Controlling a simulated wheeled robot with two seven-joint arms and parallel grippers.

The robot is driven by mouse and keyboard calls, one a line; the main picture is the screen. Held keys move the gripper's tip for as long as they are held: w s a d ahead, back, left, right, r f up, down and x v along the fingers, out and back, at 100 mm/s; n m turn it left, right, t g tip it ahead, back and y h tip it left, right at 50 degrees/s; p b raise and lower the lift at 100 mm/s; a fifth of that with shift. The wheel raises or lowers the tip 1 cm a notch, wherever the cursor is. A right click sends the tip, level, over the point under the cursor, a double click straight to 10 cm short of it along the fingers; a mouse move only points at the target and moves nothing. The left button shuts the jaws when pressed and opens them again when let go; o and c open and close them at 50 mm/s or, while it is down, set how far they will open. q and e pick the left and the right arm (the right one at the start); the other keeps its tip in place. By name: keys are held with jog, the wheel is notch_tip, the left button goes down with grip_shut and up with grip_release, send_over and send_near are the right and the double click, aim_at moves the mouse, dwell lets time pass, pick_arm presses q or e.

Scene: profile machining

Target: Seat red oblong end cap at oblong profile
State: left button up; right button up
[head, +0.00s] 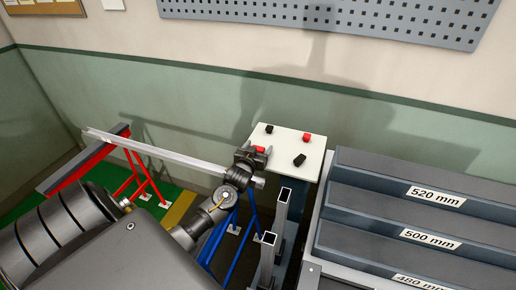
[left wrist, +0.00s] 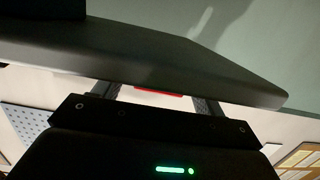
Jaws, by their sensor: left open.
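A white table (head: 284,136) carries small end caps. One red cap (head: 258,149) lies near its left edge, at my left gripper (head: 256,150); another red cap (head: 307,138) lies farther right. I cannot tell which one is oblong. The left gripper is open with its fingers on either side of the nearer red cap, not visibly closed on it. In the left wrist view a thin red strip (left wrist: 158,92) shows between the fingers, mostly hidden by a dark slab edge. A long pale metal profile (head: 170,156) rests on a red stand; its end shape is unclear. My right gripper is not in view.
Two black caps also lie on the table, one at the back (head: 269,129) and one in front (head: 299,160). Upright square tubes (head: 283,215) stand just in front of the table. A grey stepped rack (head: 420,205) with length labels fills the right.

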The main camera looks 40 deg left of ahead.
pick_arm(q)
jog(key=shift+x, duration=0.8)
jog(key=shift+c, duration=0.3)
jog(key=c, duration=1)
jog(key=shift+r, duration=0.1)
